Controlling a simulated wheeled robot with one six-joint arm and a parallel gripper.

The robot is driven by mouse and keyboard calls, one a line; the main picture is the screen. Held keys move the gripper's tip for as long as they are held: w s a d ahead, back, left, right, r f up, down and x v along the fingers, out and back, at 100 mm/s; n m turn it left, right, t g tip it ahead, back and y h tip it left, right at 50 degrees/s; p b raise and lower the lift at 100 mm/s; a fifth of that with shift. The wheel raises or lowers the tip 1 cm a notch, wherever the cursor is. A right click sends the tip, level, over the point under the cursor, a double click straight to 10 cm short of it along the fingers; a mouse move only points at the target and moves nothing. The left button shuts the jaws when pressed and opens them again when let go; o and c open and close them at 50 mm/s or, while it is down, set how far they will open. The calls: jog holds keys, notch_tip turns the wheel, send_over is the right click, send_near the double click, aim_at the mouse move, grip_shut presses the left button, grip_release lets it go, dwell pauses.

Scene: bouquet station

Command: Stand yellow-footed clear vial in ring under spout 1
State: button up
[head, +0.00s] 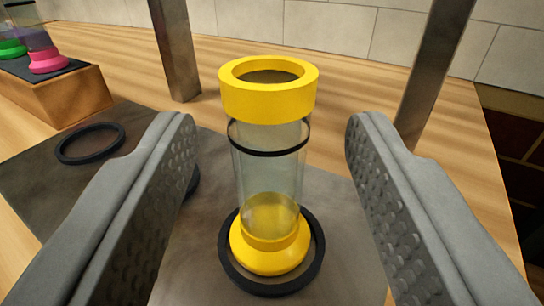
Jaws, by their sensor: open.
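The yellow-footed clear vial (268,165) stands upright in the middle of the head view. It has a yellow collar at the top, a thin black band on its clear wall and a yellow foot. Its foot is inside a black ring (228,272) on a dark grey mat (185,245). My gripper (272,130) is open, with one finger on each side of the vial and a visible gap on both sides. The spouts are not in view.
An empty black ring (90,143) lies on the mat at the left. A wooden block (60,95) at the upper left bears pink-footed and green-footed vials. Two metal posts (177,50) (432,70) rise behind the vial. The table's right edge is near my right finger.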

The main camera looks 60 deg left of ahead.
jog(key=v, duration=0.9)
jog(key=shift+d+r, duration=0.1)
jog(key=s+d+r+m+t+h, duration=0.35)
jog(key=d+r+t+h, duration=0.2)
jog(key=d, duration=0.35)
jog(key=s+d+r+m+t+h, duration=0.2)
jog(key=d+r+m+t+h, duration=0.2)
jog(key=d+r, duration=0.45)
jog(key=s+d+f+m+h, duration=0.1)
jog(key=s+d+m+h, duration=0.1)
jog(key=s+d, duration=0.3)
jog(key=s+d+f+m+h, duration=0.2)
jog(key=s+d+h, duration=0.2)
jog(key=s, duration=0.6)
jog(key=shift+s+d+m+g, duration=0.25)
jog(key=shift+d+m+g, duration=0.15)
jog(key=shift+d, duration=0.6)
